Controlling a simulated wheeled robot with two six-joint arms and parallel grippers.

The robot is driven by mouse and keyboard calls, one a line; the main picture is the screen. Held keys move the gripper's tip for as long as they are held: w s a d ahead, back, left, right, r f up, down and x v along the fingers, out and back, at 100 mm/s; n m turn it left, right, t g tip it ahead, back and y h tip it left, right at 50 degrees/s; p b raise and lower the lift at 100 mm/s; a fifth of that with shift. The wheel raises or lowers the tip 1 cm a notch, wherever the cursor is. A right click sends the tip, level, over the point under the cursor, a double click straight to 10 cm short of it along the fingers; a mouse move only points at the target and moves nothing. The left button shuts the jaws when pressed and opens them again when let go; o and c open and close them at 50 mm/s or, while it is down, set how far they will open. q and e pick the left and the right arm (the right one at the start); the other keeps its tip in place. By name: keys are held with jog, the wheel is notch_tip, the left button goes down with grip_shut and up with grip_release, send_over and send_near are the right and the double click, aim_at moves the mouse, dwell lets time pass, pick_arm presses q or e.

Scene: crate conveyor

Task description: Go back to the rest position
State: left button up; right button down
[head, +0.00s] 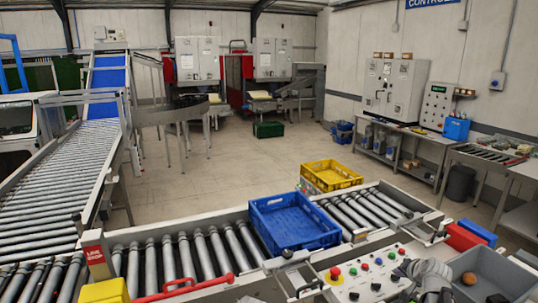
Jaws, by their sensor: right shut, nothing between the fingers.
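My right gripper (408,271) is low in the head view, at the right end of the button panel and left of a grey bin. It is shut and holds nothing. Part of it is hard to make out against the panel. My left gripper is not in view.
A blue crate (293,222) sits on the roller conveyor (190,255). A yellow crate (331,175) stands behind it. The button panel (365,272) is in front. The grey bin (490,272) at right holds a brown round item (469,278). The floor beyond is mostly clear.

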jog(key=s+a+f+n+g, duration=0.1)
jog(key=a, duration=0.4)
jog(key=s+a+f+n+g+y, duration=0.1)
jog(key=a, duration=0.3)
jog(key=s+a+f+n, duration=0.1)
jog(key=a, duration=0.4)
jog(key=shift+s+a+n+g+y, duration=0.1)
jog(key=shift+a+n+g+y, duration=0.2)
jog(key=shift+n+g+y, duration=0.1)
jog(key=s+a+f+n+g+h, duration=0.1)
jog(key=s+a+n+g, duration=0.2)
jog(key=s+a, duration=0.8)
jog(key=s+a+f+n+g+h, duration=0.1)
jog(key=s+a+f+n+g, duration=0.1)
jog(key=s+a+n, duration=0.4)
jog(key=s+a+g, duration=0.1)
jog(key=s+a, duration=0.4)
jog(key=s, duration=0.1)
jog(key=shift+f+g+h, duration=0.3)
jog(key=shift+g+h, duration=0.1)
jog(key=shift+a, duration=0.1)
